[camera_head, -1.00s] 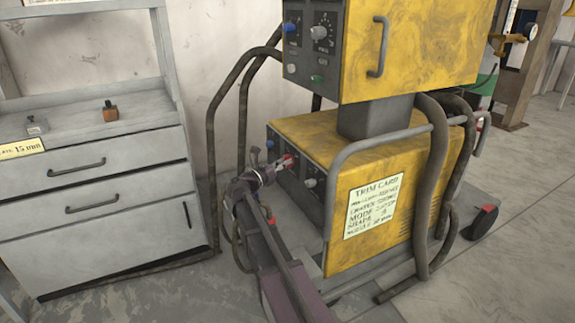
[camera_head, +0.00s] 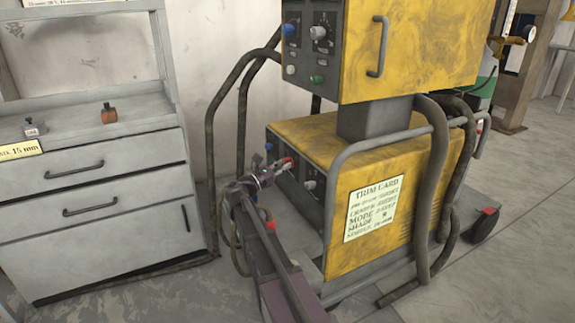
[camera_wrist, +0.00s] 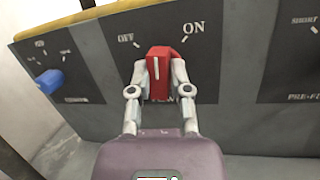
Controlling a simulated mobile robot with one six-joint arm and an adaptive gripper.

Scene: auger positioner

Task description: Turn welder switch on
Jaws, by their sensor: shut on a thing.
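The welder is a yellow cart unit with a dark front panel. Its red switch (camera_wrist: 158,72) sits on the lower panel in the wrist view, between the printed words OFF and ON. The white line on the knob points roughly upward, between the two words. My gripper (camera_wrist: 155,88) is shut on the red switch, one finger on each side. In the head view my gripper (camera_head: 273,172) reaches the lower panel from the left, and the red switch (camera_head: 288,163) shows at its tip.
A blue knob (camera_wrist: 48,80) is left of the switch. The upper yellow box (camera_head: 415,50) overhangs the lower one. Dark hoses (camera_head: 212,150) hang beside the panel. A grey drawer cabinet (camera_head: 95,215) stands at the left. Open floor lies to the right.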

